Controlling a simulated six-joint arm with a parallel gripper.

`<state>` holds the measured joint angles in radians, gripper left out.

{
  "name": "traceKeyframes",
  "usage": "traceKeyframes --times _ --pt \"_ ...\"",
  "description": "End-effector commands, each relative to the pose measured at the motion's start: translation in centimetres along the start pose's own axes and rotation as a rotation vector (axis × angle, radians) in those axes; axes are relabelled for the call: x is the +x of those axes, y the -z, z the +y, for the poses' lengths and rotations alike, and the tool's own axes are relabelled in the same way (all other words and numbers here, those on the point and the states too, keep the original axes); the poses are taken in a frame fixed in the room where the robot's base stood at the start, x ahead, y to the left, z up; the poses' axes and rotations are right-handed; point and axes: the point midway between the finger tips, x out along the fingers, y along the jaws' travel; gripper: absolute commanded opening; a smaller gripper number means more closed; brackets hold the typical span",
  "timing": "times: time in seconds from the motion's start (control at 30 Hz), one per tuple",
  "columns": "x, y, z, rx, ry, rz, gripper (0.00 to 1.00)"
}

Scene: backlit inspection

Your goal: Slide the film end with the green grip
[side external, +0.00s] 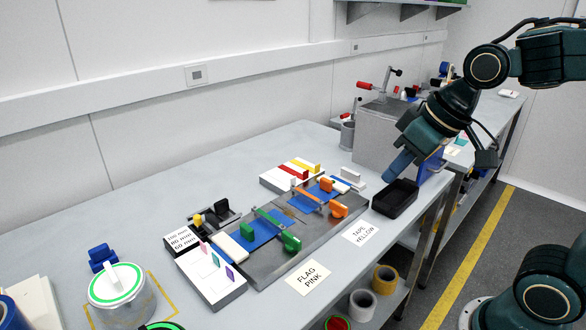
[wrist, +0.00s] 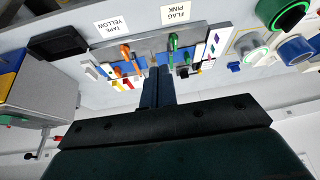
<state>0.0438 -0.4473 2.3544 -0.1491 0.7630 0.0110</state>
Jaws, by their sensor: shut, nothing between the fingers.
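The green grip (side external: 290,241) sits at the front edge of a grey metal fixture plate (side external: 262,272), at the end of a thin green strip that crosses a blue panel (side external: 262,226). A second green block (side external: 247,230) stands on the panel's left side. The green grip also shows in the wrist view (wrist: 174,41), beyond my fingertips. My gripper (side external: 390,178), with blue fingers, is shut and empty. It is up and to the right of the plate, near a black tray, well apart from the green grip. The fingers show close together in the wrist view (wrist: 158,72).
Orange grips (side external: 338,209) stand on the plate's right half. A black tray (side external: 396,198) and grey metal box (side external: 378,135) are near my gripper. Labels (side external: 308,278) lie in front. White holders with coloured tabs (side external: 212,277) flank the plate. The back left table is clear.

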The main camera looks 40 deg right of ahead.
Motion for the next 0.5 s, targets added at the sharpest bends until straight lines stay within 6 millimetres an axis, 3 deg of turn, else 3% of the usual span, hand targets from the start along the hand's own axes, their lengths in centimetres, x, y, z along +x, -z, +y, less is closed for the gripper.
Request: traceKeyframes --times 0.5 --pt "8.4 8.7 -0.8 -0.014 0.161 -0.022 0.0"
